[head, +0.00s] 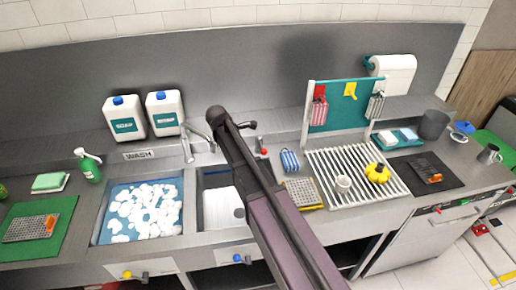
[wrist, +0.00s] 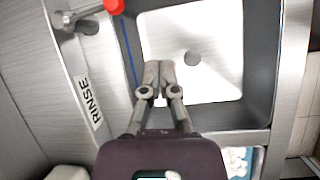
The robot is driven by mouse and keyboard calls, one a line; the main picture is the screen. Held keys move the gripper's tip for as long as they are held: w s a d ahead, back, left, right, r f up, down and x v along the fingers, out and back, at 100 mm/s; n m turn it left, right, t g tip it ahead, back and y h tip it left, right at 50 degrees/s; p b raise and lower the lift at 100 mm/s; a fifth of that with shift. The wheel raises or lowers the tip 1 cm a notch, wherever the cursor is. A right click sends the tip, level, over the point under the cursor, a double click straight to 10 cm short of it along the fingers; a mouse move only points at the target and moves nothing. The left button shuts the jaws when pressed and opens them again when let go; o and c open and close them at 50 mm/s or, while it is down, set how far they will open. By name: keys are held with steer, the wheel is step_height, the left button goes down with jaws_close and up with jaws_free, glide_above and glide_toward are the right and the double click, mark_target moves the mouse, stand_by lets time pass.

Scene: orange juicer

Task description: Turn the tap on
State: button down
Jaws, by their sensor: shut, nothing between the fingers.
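The rinse tap shows in the head view as a metal spout (head: 246,125) behind the right basin, partly hidden by my arm. A small red knob (head: 264,152) sits beside it. In the wrist view the tap's metal body (wrist: 68,20) is at the upper left, with the red knob (wrist: 114,6) at the end of its lever. My gripper (wrist: 158,66) is shut and empty over the white rinse basin (wrist: 215,75). It is apart from the red knob, which lies up and left of the fingertips. My arm hides the gripper in the head view.
A second tap (head: 188,140) stands at the wash basin (head: 103,222), which holds white foam. Soap bottles (head: 124,117) stand behind it. Right of the rinse basin are a sponge (head: 289,160), a drying rack (head: 330,190) and a teal pegboard (head: 345,108).

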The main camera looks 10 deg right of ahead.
steer(key=w+a+n, duration=0.1)
steer(key=w+a+r+n, duration=0.1)
steer(key=w, duration=0.1)
steer(key=w+a+n+h, duration=0.1)
steer(key=shift+w+r+n, duration=0.3)
steer(key=shift+w+r, duration=0.05)
steer(key=shift+r, duration=0.05)
steer(key=shift+d+f, duration=0.1)
steer(key=shift+f, duration=0.05)
steer(key=w+d+r+b+x, duration=0.1)
steer(key=d+b+x, duration=0.1)
steer(key=b+x, duration=0.7)
steer(key=shift+x, duration=1.85)
steer(key=shift+d+r, duration=0.1)
steer(key=shift+d, duration=0.15)
steer(key=shift+s+a+t, duration=0.1)
steer(key=shift+a+t, duration=0.15)
steer(key=shift+t, duration=0.05)
